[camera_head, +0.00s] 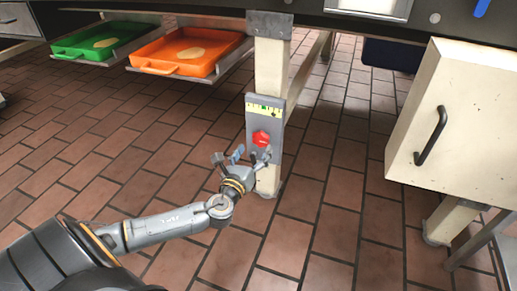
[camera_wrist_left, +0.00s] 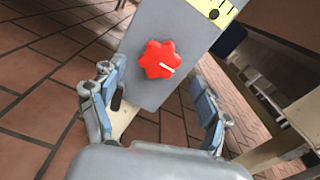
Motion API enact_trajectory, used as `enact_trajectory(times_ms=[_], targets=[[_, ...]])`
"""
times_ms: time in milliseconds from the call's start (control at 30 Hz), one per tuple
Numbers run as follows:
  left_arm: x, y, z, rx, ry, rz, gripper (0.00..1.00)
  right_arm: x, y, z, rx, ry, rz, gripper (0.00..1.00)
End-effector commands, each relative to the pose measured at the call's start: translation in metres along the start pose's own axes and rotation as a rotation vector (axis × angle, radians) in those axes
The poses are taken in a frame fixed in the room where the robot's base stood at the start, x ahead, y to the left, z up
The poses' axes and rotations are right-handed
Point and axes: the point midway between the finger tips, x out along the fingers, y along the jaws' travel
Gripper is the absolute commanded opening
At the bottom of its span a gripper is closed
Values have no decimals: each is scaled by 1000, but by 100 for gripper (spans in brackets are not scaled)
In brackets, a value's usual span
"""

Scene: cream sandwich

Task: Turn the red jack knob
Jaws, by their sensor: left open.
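The red jack knob (camera_head: 261,138) is a lobed knob on a grey plate (camera_head: 278,131) fixed to a cream table leg. In the left wrist view the knob (camera_wrist_left: 160,59) shows whole, with a short pale line on its face. My left gripper (camera_head: 243,158) is open and empty, just below and to the left of the knob. In the left wrist view its two fingers (camera_wrist_left: 158,95) stand apart, one on each side of the plate's lower part, with the knob beyond them and apart from them. My right gripper is not in view.
A yellow scale with a green band (camera_head: 264,109) sits above the knob. An orange tray (camera_head: 160,66) and a green tray (camera_head: 66,50) sit on shelves at the upper left. A cream cabinet (camera_head: 462,110) with a black handle stands at the right. Tiled floor lies open around the leg.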

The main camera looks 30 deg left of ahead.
Motion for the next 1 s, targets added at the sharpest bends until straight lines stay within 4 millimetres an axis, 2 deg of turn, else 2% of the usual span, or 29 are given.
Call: enact_trajectory(times_ms=[100,233,633,900,1000], targets=[[20,1,-2,-1,-3,1,76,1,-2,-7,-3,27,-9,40],[34,0,-1,-1,-1,0,76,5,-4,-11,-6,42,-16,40],[40,0,0,-1,2,0,76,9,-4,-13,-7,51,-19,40],[40,0,0,-1,1,0,21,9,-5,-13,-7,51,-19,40],[40,0,0,-2,1,0,21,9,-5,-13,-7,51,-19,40]])
